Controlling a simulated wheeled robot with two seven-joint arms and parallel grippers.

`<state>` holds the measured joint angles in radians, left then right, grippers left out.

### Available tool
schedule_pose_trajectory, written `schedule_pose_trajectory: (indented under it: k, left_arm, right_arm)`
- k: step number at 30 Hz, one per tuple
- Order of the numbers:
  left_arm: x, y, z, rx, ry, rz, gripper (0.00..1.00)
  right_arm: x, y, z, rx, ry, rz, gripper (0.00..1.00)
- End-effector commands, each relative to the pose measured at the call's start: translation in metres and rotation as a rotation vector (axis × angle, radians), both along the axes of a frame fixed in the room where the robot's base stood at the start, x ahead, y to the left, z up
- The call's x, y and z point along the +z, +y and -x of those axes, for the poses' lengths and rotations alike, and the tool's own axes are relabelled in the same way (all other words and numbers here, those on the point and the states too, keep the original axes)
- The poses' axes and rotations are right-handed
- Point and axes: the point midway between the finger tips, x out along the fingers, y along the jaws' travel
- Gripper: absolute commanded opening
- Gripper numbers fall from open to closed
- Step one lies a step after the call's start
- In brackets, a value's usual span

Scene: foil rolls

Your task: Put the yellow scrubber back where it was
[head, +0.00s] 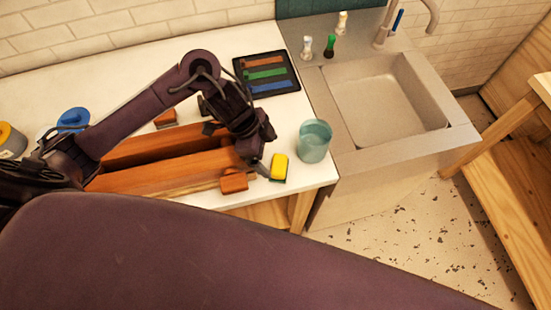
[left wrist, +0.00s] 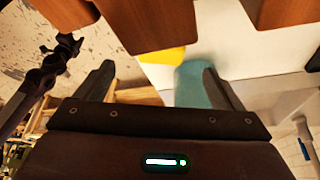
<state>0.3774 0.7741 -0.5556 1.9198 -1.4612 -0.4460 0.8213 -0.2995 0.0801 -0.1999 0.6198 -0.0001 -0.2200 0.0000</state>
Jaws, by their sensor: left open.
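The yellow scrubber (head: 279,168), with a dark green edge, lies on the white counter near its front edge. My left gripper (head: 257,155) is just left of it in the head view, with its jaws apart and nothing visibly held. In the left wrist view, a yellow patch (left wrist: 165,55), likely the scrubber, shows beyond the spread fingers of the left gripper (left wrist: 155,78), partly hidden by wooden parts. A dark jointed shape (left wrist: 60,58) at the left of that view looks like my right gripper; its jaws are unclear.
A long wooden box (head: 165,172) lies under my left arm, with a small wooden block (head: 235,181) at its right end. A teal cup (head: 314,140) stands right of the scrubber, near the sink (head: 390,105). A black tray (head: 241,63) with coloured bars lies behind.

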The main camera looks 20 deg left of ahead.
Motion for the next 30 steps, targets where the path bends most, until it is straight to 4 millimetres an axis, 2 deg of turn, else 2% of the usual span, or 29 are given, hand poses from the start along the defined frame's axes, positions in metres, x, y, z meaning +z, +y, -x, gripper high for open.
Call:
schedule_pose_trajectory:
  k: [1,3,9,30]
  left_arm:
    - [0.013,0.006,-0.001,-0.001,-0.007,-0.006,0.89]
    - [0.023,0.01,0.001,-0.002,-0.005,-0.005,0.89]
    - [0.042,0.017,0.003,0.0,-0.002,-0.001,0.89]
    - [0.045,0.018,0.004,0.0,0.0,0.001,0.89]
  right_arm:
    - [0.003,0.0,0.0,0.0,0.0,0.0,0.71]
    - [0.004,0.0,0.0,0.0,0.0,0.0,0.71]
    - [0.005,0.0,0.0,0.0,0.001,0.0,0.71]
    - [0.005,0.0,0.0,0.0,0.0,0.0,0.71]
